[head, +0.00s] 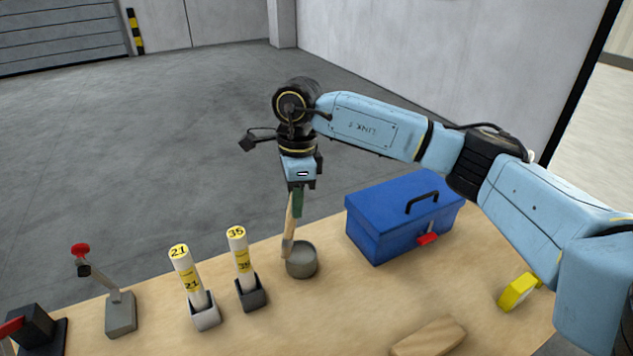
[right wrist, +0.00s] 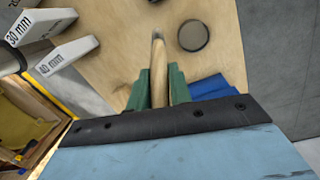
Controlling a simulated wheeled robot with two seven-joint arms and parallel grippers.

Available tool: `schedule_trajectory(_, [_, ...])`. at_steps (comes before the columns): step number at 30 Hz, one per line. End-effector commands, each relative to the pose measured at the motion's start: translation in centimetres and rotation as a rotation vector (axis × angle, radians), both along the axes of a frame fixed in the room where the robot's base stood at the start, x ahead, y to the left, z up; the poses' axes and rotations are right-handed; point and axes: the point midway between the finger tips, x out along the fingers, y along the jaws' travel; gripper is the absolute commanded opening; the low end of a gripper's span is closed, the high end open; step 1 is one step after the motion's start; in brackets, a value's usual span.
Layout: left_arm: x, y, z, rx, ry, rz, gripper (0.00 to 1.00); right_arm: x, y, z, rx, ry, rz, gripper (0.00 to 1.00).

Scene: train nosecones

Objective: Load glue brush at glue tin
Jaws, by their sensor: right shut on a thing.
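The glue tin (head: 303,272), a round grey open pot, stands on the wooden table; it also shows in the right wrist view (right wrist: 193,36). My right gripper (head: 297,208), with green fingers, is shut on the wooden handle of the glue brush (head: 289,230). The brush hangs bristle end down, slightly tilted, at the left side of the tin. In the right wrist view the brush (right wrist: 159,82) runs between the fingers, and its far end lies beside the tin's opening, apart from it in that view. Whether it touches the tin is unclear. My left gripper is out of view.
A blue toolbox (head: 385,232) with a red latch stands right of the tin. Two white labelled tubes (head: 190,280) (head: 242,255) stand in holders to the left. A red-knobbed lever (head: 120,312) is farther left. A yellow tape measure (head: 517,291) and a wooden block (head: 428,338) lie front right.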

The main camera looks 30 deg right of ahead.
Motion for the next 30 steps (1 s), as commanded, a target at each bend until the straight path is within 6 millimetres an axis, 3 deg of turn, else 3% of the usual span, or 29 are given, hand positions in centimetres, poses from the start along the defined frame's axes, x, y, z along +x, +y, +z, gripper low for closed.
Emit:
schedule_trajectory(1, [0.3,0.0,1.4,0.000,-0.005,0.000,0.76,0.3,-0.8,0.0,0.019,0.005,-0.147,0.00])
schedule_trajectory(6, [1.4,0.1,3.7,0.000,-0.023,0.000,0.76,1.3,-2.9,-1.5,0.074,-0.019,-0.609,0.00])
schedule_trajectory(12, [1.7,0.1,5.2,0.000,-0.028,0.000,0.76,1.9,-4.8,-2.9,0.113,-0.060,-0.970,0.00])
schedule_trajectory(18, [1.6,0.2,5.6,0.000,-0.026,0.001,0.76,2.0,-5.6,-3.7,0.126,-0.079,-1.109,0.00])
schedule_trajectory(30, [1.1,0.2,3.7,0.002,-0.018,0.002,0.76,2.0,-5.6,-6.5,0.128,-0.080,-1.118,0.00])
